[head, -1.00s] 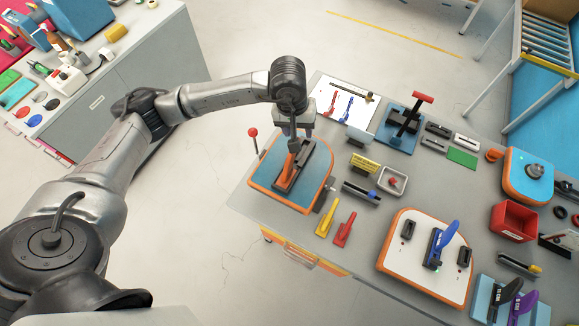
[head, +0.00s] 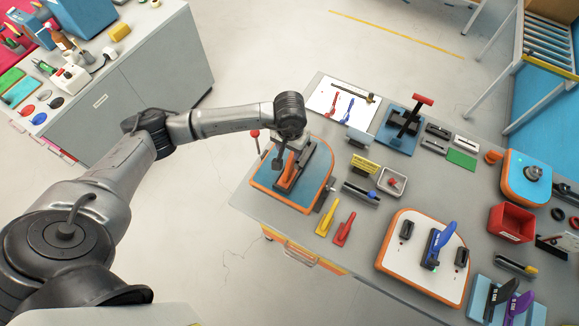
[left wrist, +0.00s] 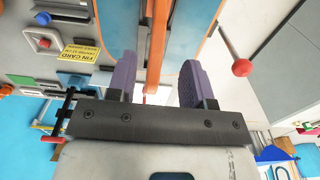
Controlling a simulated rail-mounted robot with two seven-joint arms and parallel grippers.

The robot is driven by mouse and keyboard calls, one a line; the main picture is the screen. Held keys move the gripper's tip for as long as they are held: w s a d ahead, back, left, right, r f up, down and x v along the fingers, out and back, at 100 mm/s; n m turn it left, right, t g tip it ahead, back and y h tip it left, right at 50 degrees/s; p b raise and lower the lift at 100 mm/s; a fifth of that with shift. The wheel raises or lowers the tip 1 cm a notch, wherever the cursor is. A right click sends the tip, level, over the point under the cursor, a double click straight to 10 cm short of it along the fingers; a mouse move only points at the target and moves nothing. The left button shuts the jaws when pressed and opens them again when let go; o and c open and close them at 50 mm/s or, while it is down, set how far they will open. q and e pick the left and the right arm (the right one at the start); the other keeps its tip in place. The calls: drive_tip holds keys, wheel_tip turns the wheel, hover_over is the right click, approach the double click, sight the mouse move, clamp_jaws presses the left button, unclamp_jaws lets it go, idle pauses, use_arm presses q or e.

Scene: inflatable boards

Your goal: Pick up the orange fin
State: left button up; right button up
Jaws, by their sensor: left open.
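The orange fin (head: 288,171) stands in a dark holder (head: 309,168) on the blue board with orange edging (head: 263,178), at the near left of the bench. My left gripper (head: 285,151) is over the board, close to the fin, and partly hidden by its own wrist in the head view. In the left wrist view the two purple fingers (left wrist: 158,80) are apart, with the orange fin (left wrist: 157,45) showing between them. I cannot tell whether either finger touches it. My right gripper is not in view.
A red-knobbed lever (head: 255,134) stands beside the board's left edge; its knob also shows in the left wrist view (left wrist: 242,67). Yellow (head: 327,220) and red (head: 344,229) fins lie right of the board.

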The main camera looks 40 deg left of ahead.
sight(291, 156)
use_arm(q)
drive_tip(key=shift+d+f+p, duration=0.1)
drive_tip(key=shift+f+p, duration=0.3)
drive_tip(key=shift+f, duration=0.1)
wheel_tip(291, 156, down, 3)
drive_tip(key=shift+d+f+p, duration=0.1)
drive_tip(key=shift+f+p, duration=0.05)
drive_tip(key=shift+p, duration=0.5)
drive_tip(key=shift+f, duration=0.55)
drive_tip(key=shift+c, duration=0.2)
drive_tip(key=c, duration=0.7)
clamp_jaws()
